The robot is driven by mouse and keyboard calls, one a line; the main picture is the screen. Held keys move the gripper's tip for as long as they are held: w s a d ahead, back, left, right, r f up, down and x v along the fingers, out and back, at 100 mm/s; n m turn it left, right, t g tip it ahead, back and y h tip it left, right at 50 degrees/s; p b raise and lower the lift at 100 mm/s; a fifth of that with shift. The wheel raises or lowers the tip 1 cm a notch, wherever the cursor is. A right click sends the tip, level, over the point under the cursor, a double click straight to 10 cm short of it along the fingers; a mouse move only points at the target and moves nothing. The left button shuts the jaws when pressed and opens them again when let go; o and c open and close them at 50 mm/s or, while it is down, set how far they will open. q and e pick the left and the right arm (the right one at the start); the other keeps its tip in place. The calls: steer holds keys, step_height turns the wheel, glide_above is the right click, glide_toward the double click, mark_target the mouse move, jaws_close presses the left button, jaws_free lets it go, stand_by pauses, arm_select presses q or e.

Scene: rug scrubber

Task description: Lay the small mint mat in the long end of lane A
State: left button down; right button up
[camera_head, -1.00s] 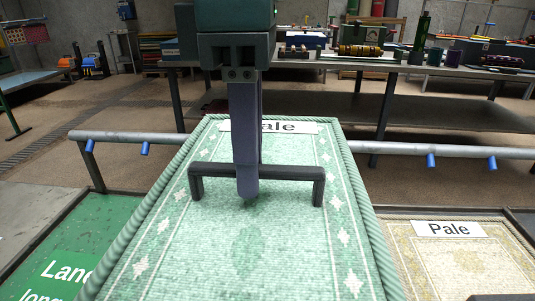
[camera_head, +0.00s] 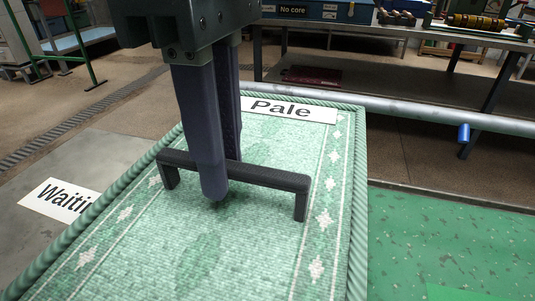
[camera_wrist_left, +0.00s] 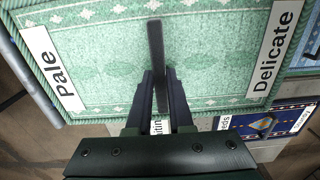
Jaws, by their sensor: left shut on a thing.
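The mint mat (camera_head: 265,235) is pale green with a corded edge, diamond borders and a white "Pale" label at its far end. In the left wrist view the mat (camera_wrist_left: 215,65) also shows a "Delicate" label at its other end. My left gripper (camera_head: 220,180) is shut on the black bar handle (camera_head: 270,178) at the mat's middle. The mat appears held above the floor. The green lane surface (camera_head: 455,240) lies to the right of the mat; its lettering is out of view. My right gripper is not in view.
A grey floor area with a "Waiting" sign (camera_head: 55,200), partly covered, lies left of the mat. A grey rail (camera_head: 410,112) with a blue peg (camera_head: 463,134) runs behind. A workbench (camera_head: 400,38) stands beyond it. A dark blue mat (camera_wrist_left: 265,122) shows in the left wrist view.

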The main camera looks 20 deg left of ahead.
mark_target(233, 233)
arm_select(q)
step_height(233, 233, down, 9)
steer(key=shift+f+b, duration=0.2)
steer(key=shift+b, duration=0.15)
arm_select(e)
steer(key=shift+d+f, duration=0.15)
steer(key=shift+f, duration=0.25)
arm_select(q)
steer(key=shift+f, duration=2.3)
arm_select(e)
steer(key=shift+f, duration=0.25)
arm_select(q)
steer(key=shift+b, duration=0.35)
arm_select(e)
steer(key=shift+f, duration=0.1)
arm_select(q)
steer(key=shift+f, duration=0.2)
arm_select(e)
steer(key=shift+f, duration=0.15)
arm_select(q)
steer(key=c, duration=0.8)
jaws_free()
steer(key=shift+r, duration=0.1)
